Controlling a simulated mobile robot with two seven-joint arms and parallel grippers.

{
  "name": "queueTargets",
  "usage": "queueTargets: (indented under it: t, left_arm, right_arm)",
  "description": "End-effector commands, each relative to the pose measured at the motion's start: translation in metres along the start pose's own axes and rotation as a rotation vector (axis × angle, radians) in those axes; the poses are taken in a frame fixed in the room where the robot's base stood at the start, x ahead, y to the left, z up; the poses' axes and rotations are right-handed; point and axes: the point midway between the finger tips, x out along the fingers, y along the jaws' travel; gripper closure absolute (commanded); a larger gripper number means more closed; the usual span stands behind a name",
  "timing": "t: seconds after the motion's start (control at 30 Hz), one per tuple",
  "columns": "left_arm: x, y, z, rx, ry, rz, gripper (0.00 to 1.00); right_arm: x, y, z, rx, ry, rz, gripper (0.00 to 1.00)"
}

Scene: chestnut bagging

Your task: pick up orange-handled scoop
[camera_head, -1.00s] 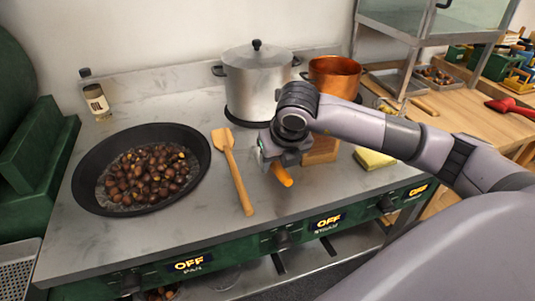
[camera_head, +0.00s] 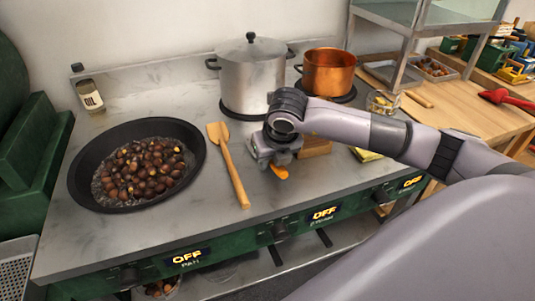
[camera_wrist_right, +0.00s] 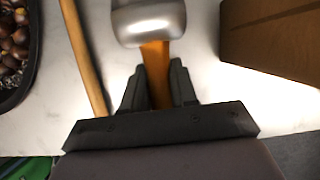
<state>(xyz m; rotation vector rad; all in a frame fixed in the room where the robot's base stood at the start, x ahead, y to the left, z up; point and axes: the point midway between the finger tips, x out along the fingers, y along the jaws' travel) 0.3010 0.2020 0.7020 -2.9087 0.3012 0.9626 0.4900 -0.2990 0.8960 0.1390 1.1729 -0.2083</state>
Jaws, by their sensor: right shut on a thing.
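The orange-handled scoop shows its orange handle (camera_head: 279,171) below my right gripper in the head view. In the right wrist view its metal head (camera_wrist_right: 148,20) lies beyond the fingers, and its orange handle (camera_wrist_right: 156,72) runs between them. My right gripper (camera_head: 270,160) is shut on the handle, low over the grey counter; it also shows in the right wrist view (camera_wrist_right: 158,88). In the head view the gripper and wrist hide the scoop's metal head. My left gripper is not in view.
A black pan (camera_head: 80,190) of chestnuts and a wooden spatula (camera_head: 236,175) lie to the left. A steel pot (camera_head: 250,80) and copper pot (camera_head: 328,72) stand behind. A brown block (camera_head: 315,146) is close on the right. The counter's front middle is clear.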

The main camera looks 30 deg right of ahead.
Motion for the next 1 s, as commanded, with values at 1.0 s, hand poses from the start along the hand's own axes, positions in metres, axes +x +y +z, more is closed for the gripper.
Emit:
queueTargets:
  t: [1.0]
  left_arm:
    - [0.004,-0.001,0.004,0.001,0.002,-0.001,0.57]
  right_arm:
    - [-0.177,0.0,0.074,0.0,-0.003,0.002,1.0]
